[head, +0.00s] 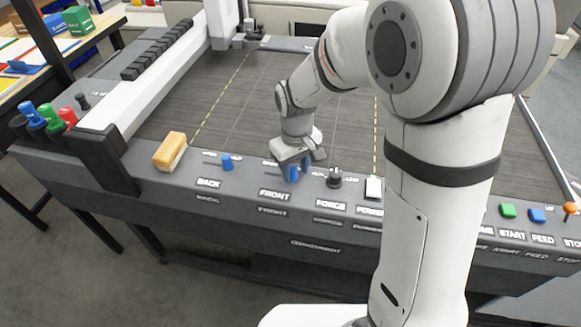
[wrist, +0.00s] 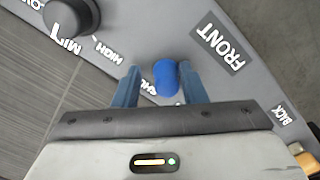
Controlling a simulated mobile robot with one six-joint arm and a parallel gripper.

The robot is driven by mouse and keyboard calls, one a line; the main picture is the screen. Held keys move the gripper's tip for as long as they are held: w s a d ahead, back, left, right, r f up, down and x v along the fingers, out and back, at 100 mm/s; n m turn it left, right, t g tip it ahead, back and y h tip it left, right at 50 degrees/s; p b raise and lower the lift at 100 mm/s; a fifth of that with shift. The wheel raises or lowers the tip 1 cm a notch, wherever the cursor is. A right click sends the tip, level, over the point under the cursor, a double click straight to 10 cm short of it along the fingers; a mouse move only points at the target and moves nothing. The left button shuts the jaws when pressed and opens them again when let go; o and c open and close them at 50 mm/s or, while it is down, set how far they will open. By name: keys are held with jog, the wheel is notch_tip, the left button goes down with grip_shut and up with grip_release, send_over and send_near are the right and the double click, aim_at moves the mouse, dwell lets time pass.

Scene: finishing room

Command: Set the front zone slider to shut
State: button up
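The front zone slider's blue knob (head: 293,173) stands on the front rail of the table, above the FRONT label (head: 275,195). In the wrist view the knob (wrist: 167,78) is between the two blue fingers of my gripper (wrist: 160,87). The fingers are apart; the knob is close to the right finger, and I cannot tell if they touch. A gap shows on its left. Partly hidden letters reading "SHU" (wrist: 148,88) lie between the left finger and the knob. In the head view my gripper (head: 295,163) is down over the knob. The slot is mostly hidden.
Another blue slider knob (head: 227,162) stands left above the BACK label (head: 208,184). A yellow-brown block (head: 170,151) is further left. A black dial (head: 334,178) is close on the right, then a white switch (head: 373,187). Green (head: 507,211) and blue buttons (head: 537,215) are far right.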

aim_at(294, 167)
jog(key=shift+o, duration=1)
jog(key=shift+a, duration=0.2)
jog(key=shift+r, duration=0.2)
notch_tip(294, 167, up, 7)
jog(key=shift+r, duration=0.2)
